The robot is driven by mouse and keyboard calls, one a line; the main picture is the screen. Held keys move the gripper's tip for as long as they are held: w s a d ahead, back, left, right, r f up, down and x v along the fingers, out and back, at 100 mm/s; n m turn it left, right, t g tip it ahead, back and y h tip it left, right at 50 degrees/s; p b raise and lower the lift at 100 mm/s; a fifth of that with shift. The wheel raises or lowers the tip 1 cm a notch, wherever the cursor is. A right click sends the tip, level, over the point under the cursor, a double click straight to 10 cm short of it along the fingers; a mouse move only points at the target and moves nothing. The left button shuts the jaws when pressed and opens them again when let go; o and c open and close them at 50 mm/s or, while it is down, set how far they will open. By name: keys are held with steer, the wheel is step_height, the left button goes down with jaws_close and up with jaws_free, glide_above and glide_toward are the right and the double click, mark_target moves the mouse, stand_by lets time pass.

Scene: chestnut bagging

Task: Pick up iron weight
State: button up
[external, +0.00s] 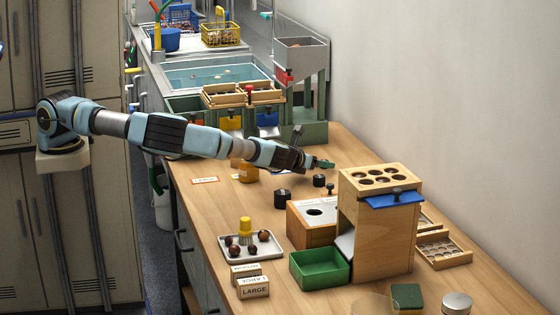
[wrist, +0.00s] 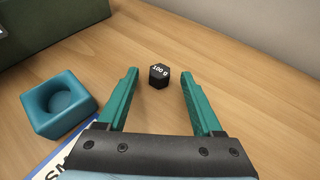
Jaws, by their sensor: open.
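A small black six-sided iron weight (wrist: 158,76) with white marking stands on the wooden table in the wrist view. My gripper (wrist: 157,75) is open, its two teal fingers spread to the left and right of the weight, with clear gaps on both sides. In the external view my gripper (external: 324,164) is low over the back of the table, reaching toward the wall. Dark weights (external: 282,195) and (external: 319,181) stand in front of it there. I cannot tell which dark piece, if any, matches the wrist view's weight.
A teal block (wrist: 58,104) with a round recess lies left of the fingers, near a white and blue card (wrist: 52,160). A dark green base (wrist: 40,28) is at upper left. A wooden stand (external: 375,240), green bin (external: 320,270) and chestnut tray (external: 262,252) are nearer in front.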

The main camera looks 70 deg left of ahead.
steer(key=shift+w+a+f, duration=0.1)
steer(key=shift+w+a, duration=0.05)
steer(key=shift+w, duration=0.05)
jaws_close()
stand_by(0.5)
